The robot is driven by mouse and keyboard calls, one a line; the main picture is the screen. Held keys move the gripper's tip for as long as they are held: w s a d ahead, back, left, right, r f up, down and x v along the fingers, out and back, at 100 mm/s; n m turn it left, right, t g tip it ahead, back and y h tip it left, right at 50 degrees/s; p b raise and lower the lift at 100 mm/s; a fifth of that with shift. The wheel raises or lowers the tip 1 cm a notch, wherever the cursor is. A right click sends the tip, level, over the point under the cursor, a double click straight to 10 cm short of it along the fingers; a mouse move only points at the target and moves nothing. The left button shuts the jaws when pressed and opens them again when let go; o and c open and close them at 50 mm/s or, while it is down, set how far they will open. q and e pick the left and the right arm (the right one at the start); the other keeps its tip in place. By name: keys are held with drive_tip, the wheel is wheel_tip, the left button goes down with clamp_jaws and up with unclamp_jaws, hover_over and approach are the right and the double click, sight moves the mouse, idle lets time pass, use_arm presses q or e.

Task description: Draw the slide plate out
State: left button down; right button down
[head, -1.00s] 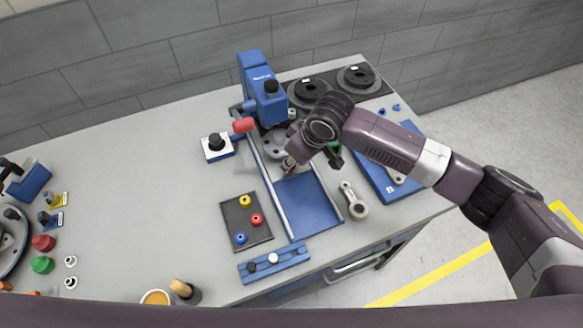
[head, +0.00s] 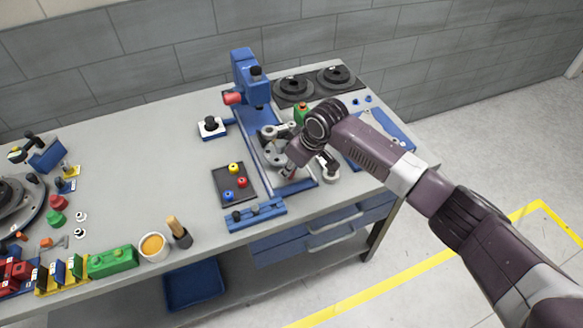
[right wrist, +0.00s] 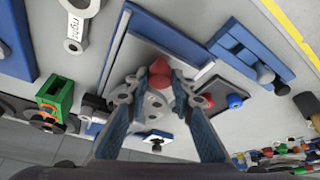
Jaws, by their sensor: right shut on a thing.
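The slide plate (head: 268,153) is a grey plate carrying round grey fixtures, lying between the rails of the blue base (head: 245,148). It sits near the front end of the base, and only a little blue bed shows in front. My right gripper (head: 289,171) is low at the plate's front, its fingertips partly hidden by the arm. In the right wrist view, its two fingers close around the plate's red knob (right wrist: 160,72); the plate (right wrist: 138,58) also shows there. My left gripper is not in view.
A blue press column (head: 250,80) with a red handle stands behind the base. A black tray (head: 225,172) with coloured knobs lies left, a blue block (head: 257,215) in front. A metal rod link (head: 329,168) lies close right. Black discs (head: 335,76) stand at the back.

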drive_tip(key=shift+s+f, duration=0.1)
drive_tip(key=c, duration=2)
unclamp_jaws()
drive_tip(key=o, duration=0.3)
drive_tip(key=shift+s+d, duration=0.1)
drive_tip(key=shift+s, duration=0.05)
drive_tip(key=shift+o, duration=0.2)
drive_tip(key=shift+r, duration=0.2)
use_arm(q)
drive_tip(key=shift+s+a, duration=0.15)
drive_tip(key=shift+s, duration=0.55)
use_arm(e)
drive_tip(key=v, duration=1.1)
drive_tip(key=shift+d+r, duration=0.15)
drive_tip(key=shift+r, duration=0.2)
drive_tip(key=shift+s+f, duration=0.1)
drive_tip(key=shift+s, duration=0.05)
